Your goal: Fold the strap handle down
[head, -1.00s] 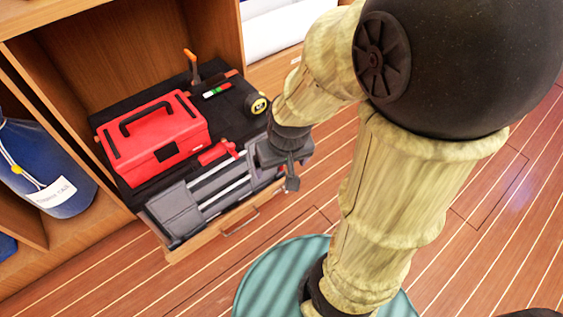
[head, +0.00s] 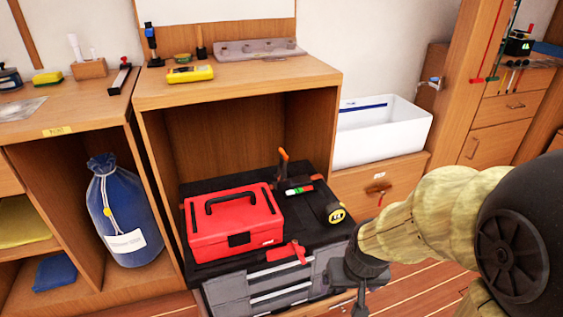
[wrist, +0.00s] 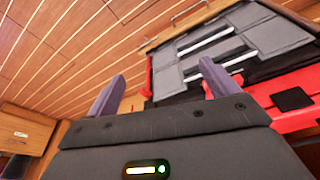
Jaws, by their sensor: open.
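The red toolbox (head: 235,222) sits on the black liner (head: 310,225) in a pulled-out drawer. Its black strap handle (head: 230,197) arches across the lid; I cannot tell exactly how far it stands up. Part of the red toolbox (wrist: 305,85) also shows at the right of the wrist view, without its handle. My gripper (head: 358,290) is to the right of the toolbox and apart from it, by the drawer's front right corner. In the wrist view the two fingers of my gripper (wrist: 160,88) are spread with nothing between them.
A grey tray (head: 290,285) lies at the drawer's front, with a red tool (head: 288,253) behind it. A yellow tape measure (head: 336,213), a marker and an orange-handled tool (head: 283,165) lie right of the toolbox. The cabinet top (head: 240,78) overhangs behind.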

